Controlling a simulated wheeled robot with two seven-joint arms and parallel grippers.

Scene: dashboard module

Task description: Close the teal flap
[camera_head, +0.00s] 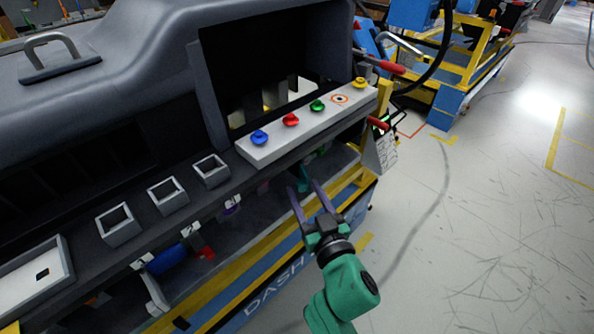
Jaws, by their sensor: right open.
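A small teal piece (304,180), which looks like the teal flap, shows under the front ledge of the dashboard module, just beyond my right gripper. It is partly hidden by the fingers, and I cannot tell how far open it stands. My right gripper (305,190) has its two purple fingers spread apart with nothing held between them. It points up and away toward the module's lower front, and I cannot tell whether it touches the teal piece. My left gripper is not in view.
Above is a light button panel (310,124) with blue, red, green and yellow knobs. Several square sockets (168,195) line the ledge to the left. A clipboard-like sheet (386,149) hangs at the panel's right end. The floor (480,220) at right is clear.

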